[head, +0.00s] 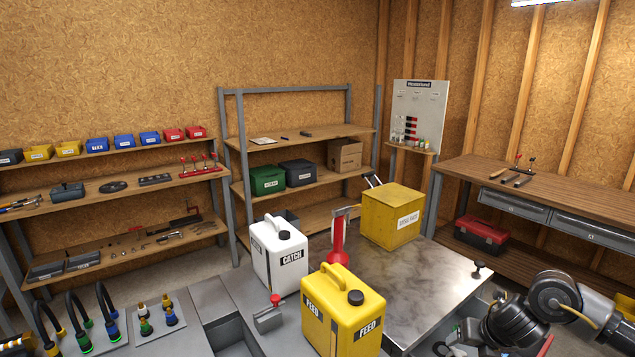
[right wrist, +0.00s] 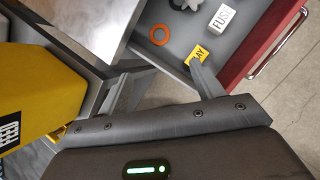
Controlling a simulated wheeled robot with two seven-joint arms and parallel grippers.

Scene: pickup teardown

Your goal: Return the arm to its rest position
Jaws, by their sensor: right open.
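My right arm comes in at the lower right of the head view, bent, with its right gripper (head: 448,347) low at the bottom edge and partly cut off. In the right wrist view the right gripper (right wrist: 160,72) is open, with its two grey fingers apart and nothing between them. It hangs over the near edge of a grey tray (right wrist: 225,62) with a red side. My left gripper is not in view.
A yellow FEED jug (head: 345,312) and a white CATCH jug (head: 280,255) stand left of the arm. A yellow box (head: 392,215) is behind on the metal table (head: 425,285). The tray holds an orange ring (right wrist: 159,35), a white FUSE block (right wrist: 222,18) and a yellow labelled block (right wrist: 198,53).

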